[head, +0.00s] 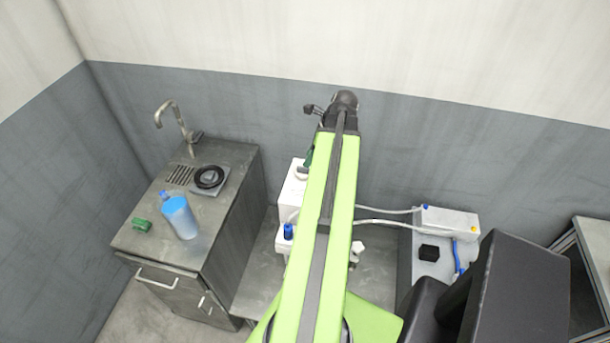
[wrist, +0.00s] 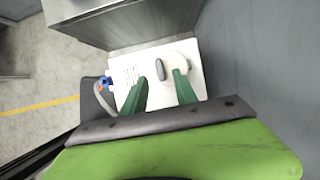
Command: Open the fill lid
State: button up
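The white machine stands against the wall, partly hidden behind my arm in the head view (head: 293,188); its top shows in the wrist view (wrist: 126,64). A round white lid (wrist: 177,57) sits on that top, with a dark grey oblong piece (wrist: 160,69) beside it. It looks like the fill lid and appears shut. My gripper (wrist: 160,76) has two green fingers held apart with nothing between them. They are over the machine's top, one finger overlapping the lid's near edge in the picture. Whether they touch it I cannot tell. In the head view my arm hides most of the gripper.
A white unit (head: 450,221) with hoses stands right of my arm. The wall is close behind the machine.

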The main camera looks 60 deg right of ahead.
jog(key=b+x, duration=0.3)
jog(key=x, duration=0.2)
jog(key=shift+f, duration=0.2)
jog(key=shift+c, duration=0.2)
jog(key=c, duration=0.7)
grip_shut()
